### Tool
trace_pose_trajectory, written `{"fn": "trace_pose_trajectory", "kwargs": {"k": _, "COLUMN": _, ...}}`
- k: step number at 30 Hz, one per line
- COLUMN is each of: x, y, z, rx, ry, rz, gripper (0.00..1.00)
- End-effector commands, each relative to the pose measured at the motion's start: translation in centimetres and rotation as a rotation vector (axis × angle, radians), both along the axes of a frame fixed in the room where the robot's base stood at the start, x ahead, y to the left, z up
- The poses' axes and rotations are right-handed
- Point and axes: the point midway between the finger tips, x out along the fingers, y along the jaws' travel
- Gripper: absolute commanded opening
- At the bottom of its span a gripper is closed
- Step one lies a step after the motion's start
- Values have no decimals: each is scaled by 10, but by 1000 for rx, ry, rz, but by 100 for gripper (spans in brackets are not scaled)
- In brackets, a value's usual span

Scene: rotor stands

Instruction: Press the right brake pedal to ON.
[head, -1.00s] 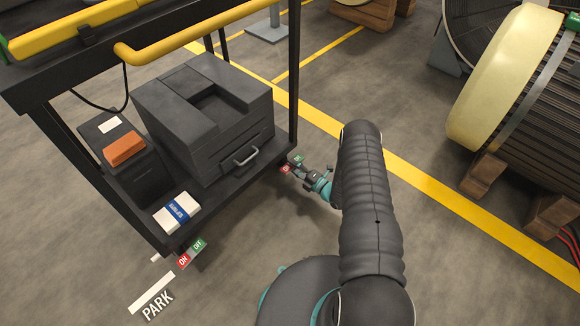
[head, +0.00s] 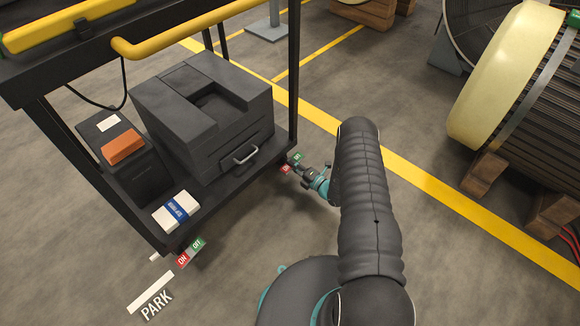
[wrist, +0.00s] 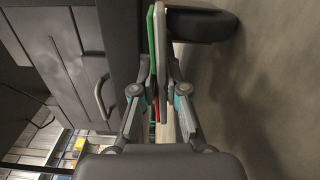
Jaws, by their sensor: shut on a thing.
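The right brake pedal (head: 286,168) is low at the cart's right front corner, with a red part and a green OFF part. My gripper (head: 302,170) is at this pedal, low beside the cart. In the wrist view, the pedal (wrist: 153,45) appears edge-on as thin green, red and pale plates between the fingers. My gripper (wrist: 160,85) is shut on it there, one finger on each side. The pedal's exact tilt is hard to tell. The left pedal (head: 190,252) shows red ON and green OFF parts, with my gripper away from it.
A dark wheel (wrist: 205,25) is beyond the pedal. Open floor lies right of the cart; a large rotor (head: 530,95) stands farther right.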

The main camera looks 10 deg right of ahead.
Motion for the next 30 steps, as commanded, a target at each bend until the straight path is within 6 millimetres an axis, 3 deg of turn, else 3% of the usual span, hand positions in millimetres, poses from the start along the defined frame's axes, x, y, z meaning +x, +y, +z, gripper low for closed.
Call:
{"fn": "trace_pose_trajectory", "kwargs": {"k": 6, "x": 0, "y": 1, "z": -2, "rx": -107, "ry": -80, "rz": 0, "gripper": 0}}
{"fn": "trace_pose_trajectory", "kwargs": {"k": 17, "x": 0, "y": 1, "z": 0, "rx": -127, "ry": -94, "rz": 0, "gripper": 0}}
{"fn": "trace_pose_trajectory", "kwargs": {"k": 18, "x": 0, "y": 1, "z": 0, "rx": -127, "ry": -94, "rz": 0, "gripper": 20}}
{"fn": "trace_pose_trajectory", "kwargs": {"k": 20, "x": 0, "y": 1, "z": 0, "rx": -127, "ry": -94, "rz": 0, "gripper": 35}}
{"fn": "trace_pose_trajectory", "kwargs": {"k": 30, "x": -2, "y": 0, "z": -1, "rx": -126, "ry": -93, "rz": -1, "gripper": 38}}
